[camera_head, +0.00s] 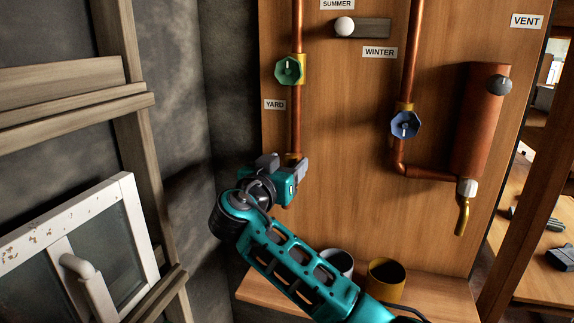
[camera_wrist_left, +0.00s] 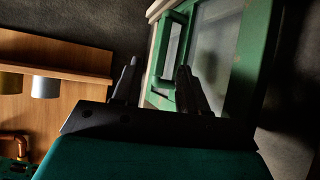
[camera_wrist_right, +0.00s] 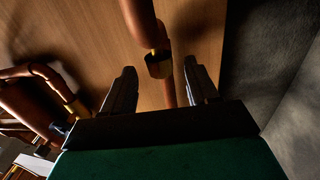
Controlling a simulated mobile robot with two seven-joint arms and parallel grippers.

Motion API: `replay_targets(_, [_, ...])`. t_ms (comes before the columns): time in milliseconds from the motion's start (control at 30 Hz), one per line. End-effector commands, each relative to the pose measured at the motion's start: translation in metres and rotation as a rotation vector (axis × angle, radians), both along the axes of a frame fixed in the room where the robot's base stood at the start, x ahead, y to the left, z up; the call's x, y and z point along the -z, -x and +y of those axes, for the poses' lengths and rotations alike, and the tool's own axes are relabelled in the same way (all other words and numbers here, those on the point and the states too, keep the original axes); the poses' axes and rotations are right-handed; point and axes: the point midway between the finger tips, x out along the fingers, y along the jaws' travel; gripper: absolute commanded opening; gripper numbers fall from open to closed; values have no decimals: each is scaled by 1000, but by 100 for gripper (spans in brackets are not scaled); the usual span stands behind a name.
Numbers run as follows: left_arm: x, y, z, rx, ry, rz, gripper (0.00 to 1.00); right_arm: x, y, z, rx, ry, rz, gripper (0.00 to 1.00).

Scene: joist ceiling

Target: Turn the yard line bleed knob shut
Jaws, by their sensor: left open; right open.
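The yard line is the left copper pipe (camera_head: 297,120), beside a YARD label (camera_head: 275,104), with a green knob (camera_head: 289,70) on its brass valve. A brass fitting at the pipe's lower end is partly behind my right gripper (camera_head: 286,165); no separate bleed knob is clearly visible there. In the right wrist view my right gripper (camera_wrist_right: 160,85) is open, with the brass fitting (camera_wrist_right: 158,64) ahead between its fingers. I cannot tell whether they touch it. My left gripper (camera_wrist_left: 158,85) shows only in its wrist view, open and empty.
A second copper pipe (camera_head: 411,60) carries a blue knob (camera_head: 405,124). A copper cylinder (camera_head: 480,120) has a grey knob (camera_head: 499,85) and brass spout (camera_head: 462,215). Cups, one brass (camera_head: 386,280), stand on the shelf (camera_head: 435,298). A white window frame (camera_head: 133,215) leans left.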

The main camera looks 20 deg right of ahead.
Motion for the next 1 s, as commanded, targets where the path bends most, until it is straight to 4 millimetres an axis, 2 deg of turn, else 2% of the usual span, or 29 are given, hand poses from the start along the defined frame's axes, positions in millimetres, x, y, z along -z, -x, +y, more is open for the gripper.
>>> replay_targets(133, [0, 0, 0, 0, 0, 0, 43, 0, -7, -6, 0, -1, 0, 59])
replay_targets(400, [0, 0, 0, 0, 0, -1, 43, 0, -8, -6, -1, -1, 0, 59])
replay_targets(1000, [0, 0, 0, 0, 0, -1, 43, 0, -7, -6, -1, -1, 1, 3])
